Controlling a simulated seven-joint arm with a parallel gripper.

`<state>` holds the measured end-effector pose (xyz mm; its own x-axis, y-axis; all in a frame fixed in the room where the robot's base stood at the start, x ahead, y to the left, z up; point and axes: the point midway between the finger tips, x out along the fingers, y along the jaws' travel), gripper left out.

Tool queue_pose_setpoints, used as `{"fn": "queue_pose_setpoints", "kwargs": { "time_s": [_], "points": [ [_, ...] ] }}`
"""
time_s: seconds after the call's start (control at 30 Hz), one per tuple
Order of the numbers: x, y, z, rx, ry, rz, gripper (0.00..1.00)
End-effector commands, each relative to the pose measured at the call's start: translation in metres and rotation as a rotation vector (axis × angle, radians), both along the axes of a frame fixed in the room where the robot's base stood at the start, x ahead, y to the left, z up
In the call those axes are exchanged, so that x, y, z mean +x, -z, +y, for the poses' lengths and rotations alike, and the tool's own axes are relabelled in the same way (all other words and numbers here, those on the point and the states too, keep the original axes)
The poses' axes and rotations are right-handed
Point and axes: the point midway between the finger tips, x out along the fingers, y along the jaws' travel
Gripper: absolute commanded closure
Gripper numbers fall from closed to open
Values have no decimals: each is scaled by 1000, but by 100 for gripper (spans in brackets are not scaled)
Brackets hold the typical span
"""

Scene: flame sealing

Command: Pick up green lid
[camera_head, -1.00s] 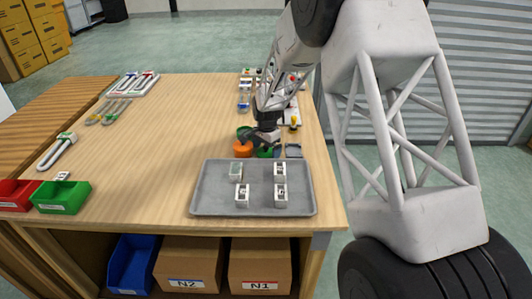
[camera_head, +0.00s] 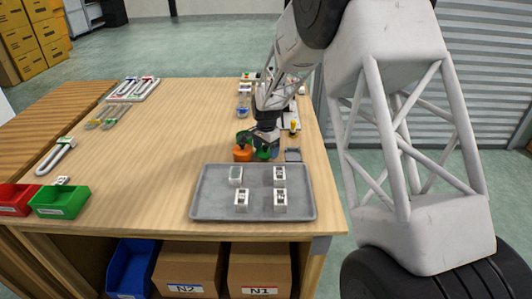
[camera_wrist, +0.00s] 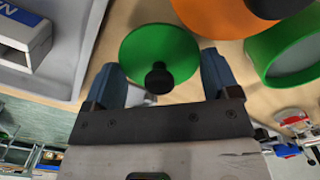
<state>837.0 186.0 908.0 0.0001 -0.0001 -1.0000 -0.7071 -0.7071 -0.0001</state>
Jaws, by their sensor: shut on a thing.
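The green lid (camera_wrist: 152,48) is a flat green disc with a black knob in the middle. In the wrist view it sits between the two blue-grey fingers of my gripper (camera_wrist: 160,68), which are shut on it at opposite sides. In the head view the lid (camera_head: 264,153) shows small and dark green, just below my gripper (camera_head: 262,143), behind the grey tray. Whether it touches the table is hard to tell.
An orange item (camera_head: 243,154) stands close left of the lid, with a green round container (camera_head: 243,138) behind it. A grey tray (camera_head: 210,213) with several white blocks lies in front. A grey square piece (camera_head: 293,155) lies to the right.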

Motion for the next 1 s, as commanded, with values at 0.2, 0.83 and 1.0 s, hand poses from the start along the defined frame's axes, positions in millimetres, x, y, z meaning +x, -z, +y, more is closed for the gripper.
{"fn": "queue_pose_setpoints", "kwargs": {
  "time_s": [0.2, 0.83, 1.0],
  "points": [
    [0, -34, 0, 1, 0, -2, 41],
    [0, -79, 0, 0, 0, 0, 41],
    [0, -79, 0, 0, 0, 0, 41]
  ]
}}
